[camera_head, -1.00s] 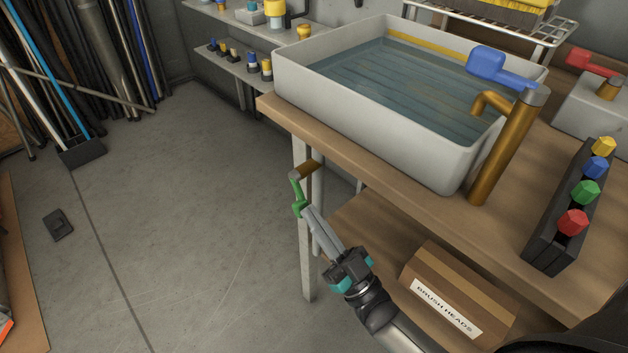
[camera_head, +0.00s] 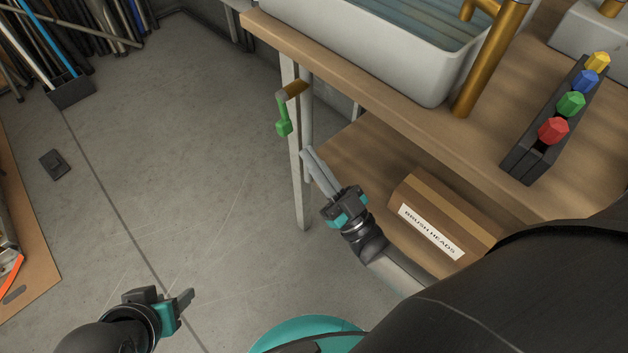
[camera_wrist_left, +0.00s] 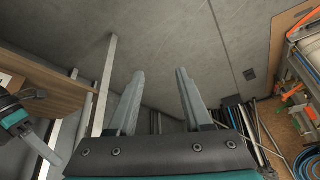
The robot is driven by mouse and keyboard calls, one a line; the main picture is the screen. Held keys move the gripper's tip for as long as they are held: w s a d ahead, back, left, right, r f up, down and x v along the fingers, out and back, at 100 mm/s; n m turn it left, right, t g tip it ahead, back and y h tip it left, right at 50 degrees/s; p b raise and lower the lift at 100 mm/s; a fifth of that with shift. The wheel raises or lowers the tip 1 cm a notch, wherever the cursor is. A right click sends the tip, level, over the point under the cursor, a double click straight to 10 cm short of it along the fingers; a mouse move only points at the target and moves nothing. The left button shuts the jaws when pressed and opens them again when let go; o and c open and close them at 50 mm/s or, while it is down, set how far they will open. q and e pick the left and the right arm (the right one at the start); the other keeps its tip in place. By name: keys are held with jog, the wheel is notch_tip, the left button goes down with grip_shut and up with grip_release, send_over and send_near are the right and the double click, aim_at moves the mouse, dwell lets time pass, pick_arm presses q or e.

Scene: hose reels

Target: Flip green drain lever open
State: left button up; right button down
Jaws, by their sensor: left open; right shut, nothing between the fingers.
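The green drain lever (camera_head: 283,118) hangs down from a brass valve (camera_head: 293,90) beside the front table leg, under the tabletop edge. My right gripper (camera_head: 308,155) is shut and empty, just below and right of the lever, with a small gap between them in the head view. My left gripper (camera_head: 187,298) is open and empty over the floor at the lower left, well away from the lever. Its two spread fingers show in the left wrist view (camera_wrist_left: 160,75). My right gripper shows at that view's left edge. I cannot make out the lever there.
The wooden table (camera_head: 365,97) carries a white water-filled basin (camera_head: 400,75) and a rack of coloured knobs (camera_head: 535,155). A cardboard box (camera_head: 440,215) lies on the lower shelf. The table leg (camera_head: 296,160) stands close to my right gripper. The floor at left is mostly clear.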

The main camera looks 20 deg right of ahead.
pick_arm(q)
jog(key=w+d+t+h+b, duration=0.3)
jog(key=w+d+t, duration=0.2)
jog(key=d, duration=0.1)
jog(key=shift+d, duration=0.35)
pick_arm(e)
notch_tip(320, 180, down, 7)
jog(key=shift+w+a+r, duration=0.15)
jog(key=shift+w+a, duration=0.05)
jog(key=shift+w, duration=0.15)
pick_arm(q)
jog(key=shift+f, duration=0.1)
